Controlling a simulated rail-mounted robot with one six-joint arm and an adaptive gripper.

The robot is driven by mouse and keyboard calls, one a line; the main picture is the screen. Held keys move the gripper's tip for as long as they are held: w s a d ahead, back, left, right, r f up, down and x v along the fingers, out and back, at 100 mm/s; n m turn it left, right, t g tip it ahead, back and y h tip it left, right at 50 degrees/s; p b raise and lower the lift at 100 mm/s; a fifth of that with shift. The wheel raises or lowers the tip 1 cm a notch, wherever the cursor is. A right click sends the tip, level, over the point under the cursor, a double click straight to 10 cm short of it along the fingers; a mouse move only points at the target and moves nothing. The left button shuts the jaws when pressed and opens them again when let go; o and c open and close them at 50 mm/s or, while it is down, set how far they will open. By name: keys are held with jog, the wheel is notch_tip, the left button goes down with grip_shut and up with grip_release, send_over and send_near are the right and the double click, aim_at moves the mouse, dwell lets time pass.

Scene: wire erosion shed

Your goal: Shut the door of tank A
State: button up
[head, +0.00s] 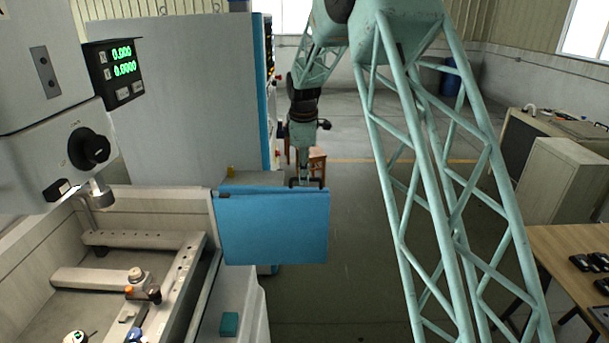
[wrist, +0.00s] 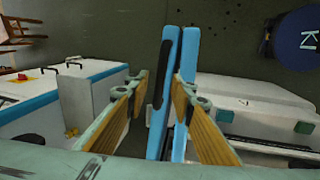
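The blue tank door (head: 275,228) stands swung out to the right from the front corner of the open tank (head: 170,200). No letter shows on this tank. My gripper (head: 307,183) points down at the door's top edge, toward its outer end. In the wrist view my gripper (wrist: 160,85) is open, with one padded finger on each side of a blue strip of the door (wrist: 163,95) that bears a dark slot or handle. A second blue strip runs beside it, partly behind the right finger. I cannot tell whether either finger touches the door.
Inside the tank are clamping rails (head: 145,245) and small fittings. A tall grey cabinet (head: 190,95) stands behind it. A wooden chair (head: 317,160) is beyond my gripper. A wooden table (head: 575,255) with dark items is at right.

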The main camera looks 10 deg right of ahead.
jog(key=shift+c, duration=0.7)
grip_shut()
jog(key=shift+s, duration=0.1)
